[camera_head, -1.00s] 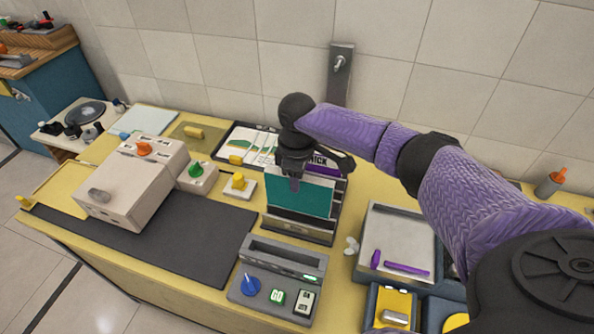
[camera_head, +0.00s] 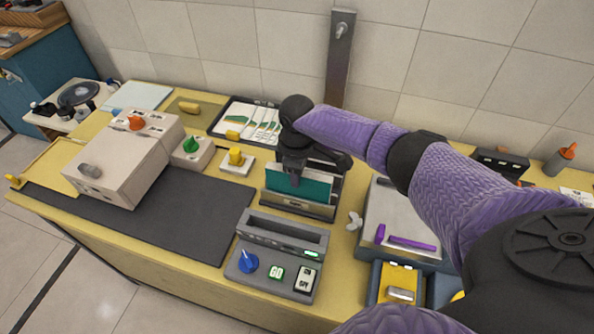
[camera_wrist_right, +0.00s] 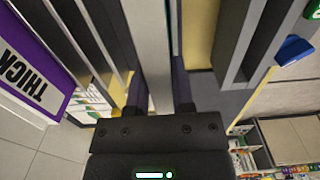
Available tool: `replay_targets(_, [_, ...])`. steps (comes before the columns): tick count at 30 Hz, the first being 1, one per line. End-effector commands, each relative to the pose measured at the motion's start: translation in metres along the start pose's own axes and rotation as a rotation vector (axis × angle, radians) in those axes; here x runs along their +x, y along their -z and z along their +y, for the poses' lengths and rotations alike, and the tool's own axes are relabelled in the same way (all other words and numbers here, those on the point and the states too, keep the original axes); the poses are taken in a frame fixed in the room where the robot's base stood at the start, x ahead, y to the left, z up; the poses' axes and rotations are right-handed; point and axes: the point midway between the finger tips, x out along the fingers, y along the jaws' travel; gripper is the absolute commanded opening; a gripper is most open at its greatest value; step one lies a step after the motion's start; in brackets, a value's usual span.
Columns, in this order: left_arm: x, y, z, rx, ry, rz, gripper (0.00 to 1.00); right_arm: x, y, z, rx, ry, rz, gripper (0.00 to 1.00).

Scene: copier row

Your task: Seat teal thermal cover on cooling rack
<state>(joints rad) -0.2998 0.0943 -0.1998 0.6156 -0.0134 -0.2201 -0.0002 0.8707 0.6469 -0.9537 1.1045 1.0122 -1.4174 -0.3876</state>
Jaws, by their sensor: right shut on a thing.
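The teal thermal cover (camera_head: 312,188) stands upright in the slotted grey rack (camera_head: 298,210), and the rack's front hides its lower part. I cannot tell whether it touches the slot's bottom. My right gripper (camera_head: 295,183) is shut on the cover's upper edge from above. In the right wrist view, the two dark fingers (camera_wrist_right: 160,95) flank a pale panel, seen nearly edge-on between the rack's dividers. A purple-bordered card marked THICK (camera_wrist_right: 28,75) stands to the left there. My left gripper is not in view.
A grey control box with a blue knob (camera_head: 248,262) and GO button is close in front of the rack. A grey tray with purple pieces (camera_head: 410,244) is to the right. A beige machine (camera_head: 118,165) and dark mat (camera_head: 150,215) lie left.

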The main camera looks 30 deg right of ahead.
Motion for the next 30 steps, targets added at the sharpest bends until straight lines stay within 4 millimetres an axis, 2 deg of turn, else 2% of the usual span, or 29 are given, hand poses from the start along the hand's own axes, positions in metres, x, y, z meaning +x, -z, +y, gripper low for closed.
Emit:
replay_targets(6, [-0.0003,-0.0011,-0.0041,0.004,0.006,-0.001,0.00,-0.0003,0.0001,0.0001,0.000,0.000,0.000,0.00])
replay_targets(21, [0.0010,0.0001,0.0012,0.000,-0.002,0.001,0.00,0.0042,0.0003,0.0001,0.000,0.000,0.001,0.00])
replay_targets(22, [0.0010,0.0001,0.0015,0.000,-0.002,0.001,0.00,0.0042,0.0002,0.0001,0.000,0.000,0.001,0.31])
replay_targets(27, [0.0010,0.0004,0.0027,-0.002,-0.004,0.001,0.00,0.0042,0.0002,0.0001,0.000,0.000,0.001,0.67])
replay_targets(28, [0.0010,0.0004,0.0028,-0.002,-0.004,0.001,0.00,0.0042,0.0001,0.0001,0.000,0.000,0.001,0.70])
replay_targets(30, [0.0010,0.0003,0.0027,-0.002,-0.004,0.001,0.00,0.0042,0.0001,0.0001,0.000,0.000,0.001,0.70])
